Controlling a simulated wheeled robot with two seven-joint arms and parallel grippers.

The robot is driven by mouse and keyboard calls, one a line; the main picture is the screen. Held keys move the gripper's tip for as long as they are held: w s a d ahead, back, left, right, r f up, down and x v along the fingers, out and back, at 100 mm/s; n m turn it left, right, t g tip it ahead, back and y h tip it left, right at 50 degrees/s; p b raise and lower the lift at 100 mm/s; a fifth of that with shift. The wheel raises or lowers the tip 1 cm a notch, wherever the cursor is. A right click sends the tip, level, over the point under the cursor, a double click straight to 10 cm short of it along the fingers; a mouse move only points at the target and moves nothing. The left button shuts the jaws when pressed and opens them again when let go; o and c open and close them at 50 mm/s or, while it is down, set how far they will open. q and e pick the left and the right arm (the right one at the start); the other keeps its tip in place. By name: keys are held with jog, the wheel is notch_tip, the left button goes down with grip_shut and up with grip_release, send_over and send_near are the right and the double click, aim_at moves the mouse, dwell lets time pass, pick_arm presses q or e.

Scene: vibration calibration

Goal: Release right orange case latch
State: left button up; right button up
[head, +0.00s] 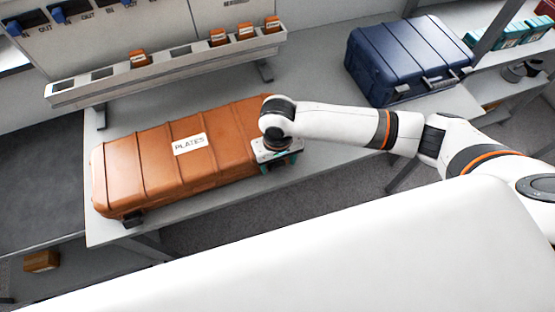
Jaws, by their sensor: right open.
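A long orange case (225,130) with a white label reading "PLATES" lies shut on the grey table. A dark latch (132,218) shows at the left of its front side. My right gripper (276,162) is at the case's front right end, where the right latch would sit. The wrist and gripper body hide that latch, and I cannot tell whether the fingers touch it. The fingers are mostly hidden under the wrist. My left gripper is not in view.
A dark blue case (405,60) stands at the back right of the table (330,130). A grey rack (180,62) with small orange boxes runs behind the orange case. Shelves with teal boxes (510,36) are at the far right. A small orange box (41,261) is at lower left.

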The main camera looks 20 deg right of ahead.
jog(key=shift+f, duration=0.25)
jog(key=c, duration=1)
